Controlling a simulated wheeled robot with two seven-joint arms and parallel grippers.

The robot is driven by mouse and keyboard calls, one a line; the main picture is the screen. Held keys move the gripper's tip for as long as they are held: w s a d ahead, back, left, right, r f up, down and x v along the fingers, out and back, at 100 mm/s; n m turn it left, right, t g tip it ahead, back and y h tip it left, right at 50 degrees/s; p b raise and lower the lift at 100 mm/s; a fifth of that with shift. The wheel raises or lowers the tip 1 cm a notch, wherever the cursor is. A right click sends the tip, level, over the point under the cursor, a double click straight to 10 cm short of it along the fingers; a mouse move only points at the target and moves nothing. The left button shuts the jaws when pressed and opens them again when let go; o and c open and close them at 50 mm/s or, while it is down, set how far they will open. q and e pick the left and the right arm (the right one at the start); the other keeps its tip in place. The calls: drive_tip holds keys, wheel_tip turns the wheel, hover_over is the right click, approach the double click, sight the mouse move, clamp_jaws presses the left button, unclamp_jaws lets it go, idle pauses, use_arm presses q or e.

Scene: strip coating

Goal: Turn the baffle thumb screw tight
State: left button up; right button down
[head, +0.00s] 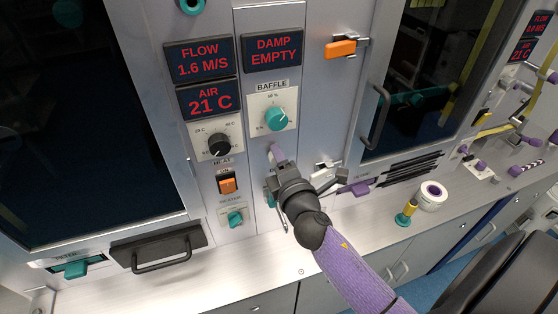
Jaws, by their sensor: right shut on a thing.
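The baffle control is a white plate with a teal knob (276,117) under the BAFFLE label, and the display above it reads DAMP EMPTY. My right gripper (272,188) is at the panel just below this plate, its arm coming in from the lower right. It is shut on a small teal part, which I take as the baffle thumb screw (270,198). The dark wrist and the fingers hide most of this part, so its seating and turn cannot be seen. My left gripper is not in view.
Left of the gripper are an orange heat switch (227,183) and a lower teal knob (235,218). Right of it are a purple-handled latch (355,188) and an orange-handled latch (341,47).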

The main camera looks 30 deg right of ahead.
drive_tip(key=shift+m, duration=1.5)
drive_tip(key=shift+c, duration=1.3)
unclamp_jaws()
drive_tip(key=b+v, duration=0.1)
drive_tip(key=v, duration=0.9)
drive_tip(key=shift+w, duration=0.1)
